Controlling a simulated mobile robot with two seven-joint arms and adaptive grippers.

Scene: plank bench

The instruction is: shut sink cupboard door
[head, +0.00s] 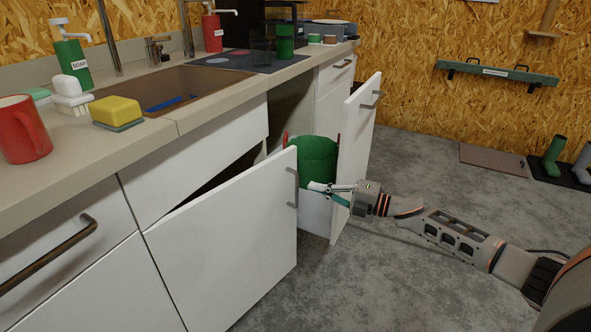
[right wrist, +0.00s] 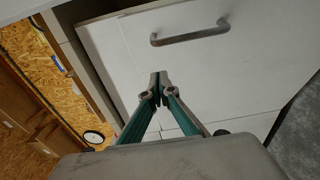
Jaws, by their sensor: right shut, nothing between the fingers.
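The cupboard under the sink stands open in the head view. Its left door (head: 225,245) is swung partly out, with a bar handle (head: 292,188) near its free edge. Its right door (head: 357,150) stands wide open, with a handle near its top. My right gripper (head: 312,186) is shut and empty. Its fingertips appear in the gap between the two doors, close to the left door's free edge; I cannot tell if they touch it. In the right wrist view the shut fingertips (right wrist: 159,88) point at a white panel (right wrist: 235,75) with a bar handle. My left gripper is out of view.
A green bin (head: 317,160) sits inside the cupboard opening. The counter above holds a red mug (head: 24,132), a yellow sponge (head: 117,110), soap bottles and the sink (head: 185,85). The grey floor (head: 420,165) is mostly clear; boots (head: 553,157) stand at the far right.

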